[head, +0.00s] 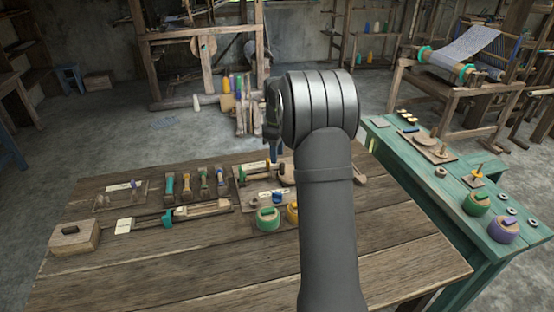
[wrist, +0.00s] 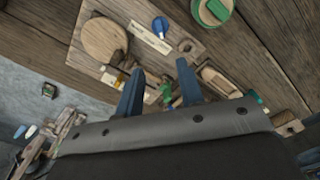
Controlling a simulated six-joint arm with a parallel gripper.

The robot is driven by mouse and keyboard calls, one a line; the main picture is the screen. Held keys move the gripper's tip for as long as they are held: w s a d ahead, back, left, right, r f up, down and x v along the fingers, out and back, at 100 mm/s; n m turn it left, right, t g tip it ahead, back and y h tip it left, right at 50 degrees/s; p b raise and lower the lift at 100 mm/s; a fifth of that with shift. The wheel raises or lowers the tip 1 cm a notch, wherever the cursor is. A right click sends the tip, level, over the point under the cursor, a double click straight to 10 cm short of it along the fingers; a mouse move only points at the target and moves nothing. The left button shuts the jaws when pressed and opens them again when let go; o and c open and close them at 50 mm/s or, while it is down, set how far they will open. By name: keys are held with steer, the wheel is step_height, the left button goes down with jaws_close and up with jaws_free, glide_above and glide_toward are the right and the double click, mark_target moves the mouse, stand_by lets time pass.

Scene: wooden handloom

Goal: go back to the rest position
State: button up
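My gripper (wrist: 160,66) shows in the wrist view with its two blue fingers spread apart and nothing held between them. The wooden table and a board with small parts lie beyond the fingertips. In the head view my arm rises in the middle of the picture, and my gripper (head: 275,150) points down above the far part of the table (head: 390,255). The arm's wrist hides part of the gripper there. I cannot tell the exact height above the board.
A wooden board (head: 243,199) with small parts lies under the gripper. Green (head: 267,219) and yellow (head: 292,213) round containers stand close by. A wooden block (head: 73,237) is at left. A teal bench (head: 393,141) stands right. The table's front is clear.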

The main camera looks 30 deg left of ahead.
mark_target(277, 193)
stand_by(0.3)
step_height(277, 193, down, 17)
steer(key=shift+f, duration=0.15)
stand_by(0.5)
steer(key=m, duration=0.3)
steer(key=shift+m, duration=0.3)
steer(key=m, duration=0.4)
step_height(277, 193, up, 10)
steer(key=shift+f, duration=0.15)
stand_by(2.1)
